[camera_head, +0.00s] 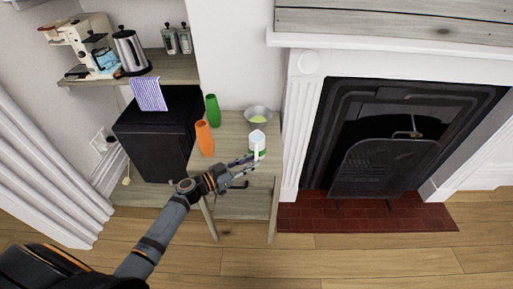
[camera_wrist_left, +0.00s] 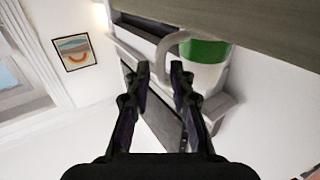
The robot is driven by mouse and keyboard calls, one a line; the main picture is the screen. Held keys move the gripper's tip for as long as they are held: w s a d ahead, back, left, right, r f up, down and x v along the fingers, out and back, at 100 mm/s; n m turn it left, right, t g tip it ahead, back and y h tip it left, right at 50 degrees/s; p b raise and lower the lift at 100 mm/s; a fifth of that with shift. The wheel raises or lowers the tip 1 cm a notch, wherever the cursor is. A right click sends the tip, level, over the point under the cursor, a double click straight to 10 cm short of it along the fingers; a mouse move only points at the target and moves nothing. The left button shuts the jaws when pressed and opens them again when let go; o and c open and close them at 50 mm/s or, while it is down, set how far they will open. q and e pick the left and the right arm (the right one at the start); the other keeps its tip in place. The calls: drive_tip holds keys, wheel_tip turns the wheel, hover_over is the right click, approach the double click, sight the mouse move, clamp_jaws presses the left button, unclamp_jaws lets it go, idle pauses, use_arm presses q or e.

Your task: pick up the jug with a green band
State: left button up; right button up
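The white jug with a green band (camera_head: 257,140) stands on the small wooden table (camera_head: 230,133) in the head view. My left gripper (camera_head: 249,165) reaches in from the left, close in front of the jug. In the left wrist view the jug (camera_wrist_left: 205,75) shows just beyond and to the right of the fingertips, with its handle (camera_wrist_left: 171,42) facing the gap. The fingers (camera_wrist_left: 161,72) are apart with nothing between them. I cannot tell whether a fingertip touches the handle. My right gripper is in neither view.
An orange vase (camera_head: 204,138), a green vase (camera_head: 213,110) and a metal bowl (camera_head: 258,116) stand on the same table behind and left of the jug. A black cabinet (camera_head: 155,140) is to the left. A white fireplace surround (camera_head: 297,120) rises close on the right.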

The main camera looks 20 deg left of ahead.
use_arm(q)
drive_tip(key=x, duration=0.3)
drive_tip(key=shift+s, duration=0.1)
clamp_jaws()
idle(0.4)
